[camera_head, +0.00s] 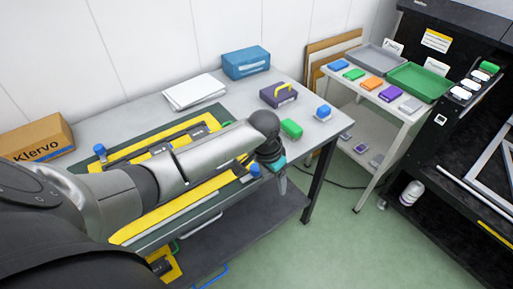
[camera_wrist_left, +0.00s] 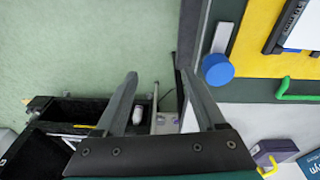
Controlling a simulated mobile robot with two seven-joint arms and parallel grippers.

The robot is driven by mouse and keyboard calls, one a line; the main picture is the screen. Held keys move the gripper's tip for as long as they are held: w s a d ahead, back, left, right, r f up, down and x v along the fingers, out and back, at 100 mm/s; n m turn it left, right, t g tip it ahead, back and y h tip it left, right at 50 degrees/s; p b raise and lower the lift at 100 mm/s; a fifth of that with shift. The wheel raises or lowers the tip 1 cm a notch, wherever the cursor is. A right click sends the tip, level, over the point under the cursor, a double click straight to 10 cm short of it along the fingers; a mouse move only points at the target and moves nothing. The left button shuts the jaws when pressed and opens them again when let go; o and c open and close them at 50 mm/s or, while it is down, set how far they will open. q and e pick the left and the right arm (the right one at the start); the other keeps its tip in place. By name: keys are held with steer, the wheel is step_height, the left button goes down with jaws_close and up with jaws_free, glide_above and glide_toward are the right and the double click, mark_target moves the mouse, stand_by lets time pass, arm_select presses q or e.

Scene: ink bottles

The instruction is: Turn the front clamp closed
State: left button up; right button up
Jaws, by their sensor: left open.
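A yellow frame (camera_head: 125,236) lies on the green mat of the table, mostly behind my left arm. A clamp with a blue knob (camera_head: 255,170) is at its front right corner. The same blue knob (camera_wrist_left: 217,69) shows in the left wrist view, beside a pale bar (camera_wrist_left: 222,38). Another blue knob (camera_head: 100,150) is at the frame's back left. My left gripper (camera_head: 282,184) is open and empty, just right of the front knob and apart from it. Its two fingers (camera_wrist_left: 158,76) point past the table edge over the floor in the wrist view. My right gripper does not show.
A side table with trays (camera_head: 419,82) stands to the right. Green floor (camera_head: 335,235) is free in front.

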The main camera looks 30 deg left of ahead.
mark_target(256, 167)
arm_select(q)
steer(key=w+a+r+g+y+p, duration=0.1)
steer(key=a+r, duration=0.2)
steer(key=r, duration=0.5)
steer(key=w+a+r+g+p, duration=0.1)
steer(key=a+r, duration=0.3)
steer(key=r, duration=0.3)
steer(key=shift+n, duration=0.4)
step_height(256, 167, down, 15)
steer(key=b, duration=0.2)
steer(key=shift+d+b, duration=0.1)
steer(key=shift+b, duration=0.2)
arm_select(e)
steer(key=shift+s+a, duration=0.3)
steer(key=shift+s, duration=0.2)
arm_select(q)
jaws_close()
